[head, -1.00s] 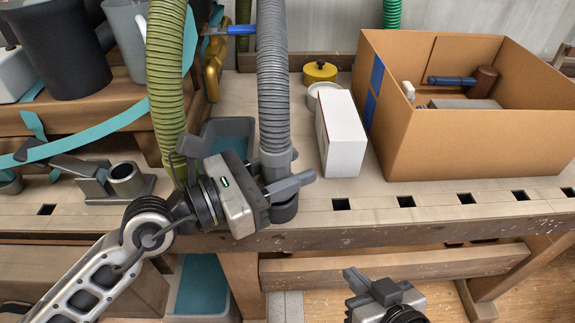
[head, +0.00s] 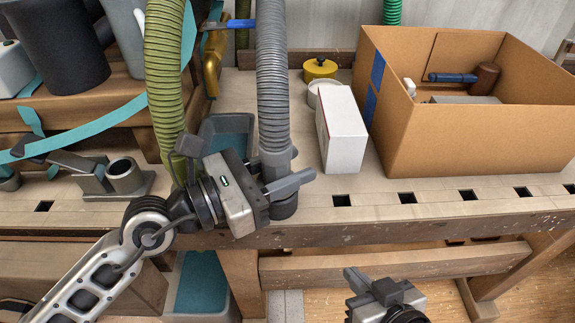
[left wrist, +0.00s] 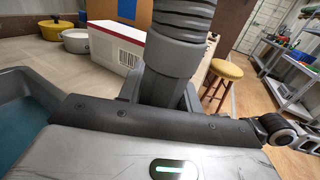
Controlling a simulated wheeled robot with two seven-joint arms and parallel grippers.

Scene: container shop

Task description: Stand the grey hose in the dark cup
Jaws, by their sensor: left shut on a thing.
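The grey hose (head: 273,85) is ribbed and hangs nearly upright from above, with a smooth cuff at its lower end. My left gripper (head: 283,190) is shut on this cuff above the bench's front edge; the cuff (left wrist: 168,72) also shows between the fingers in the left wrist view. The fingers hide part of the hose's end. The dark cup (head: 62,48), as I take it, is the tall black tapered container on the raised shelf at upper left, well apart from the hose; its top is cut off. My right gripper (head: 372,287) is low, in front of the bench; its jaw gap is unclear.
An olive ribbed hose (head: 164,90) hangs just left of the grey one. A grey container (head: 131,18) stands beside the black one. A teal strap (head: 90,133) crosses the left side. A white box (head: 342,135) and a large cardboard box (head: 480,142) stand to the right.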

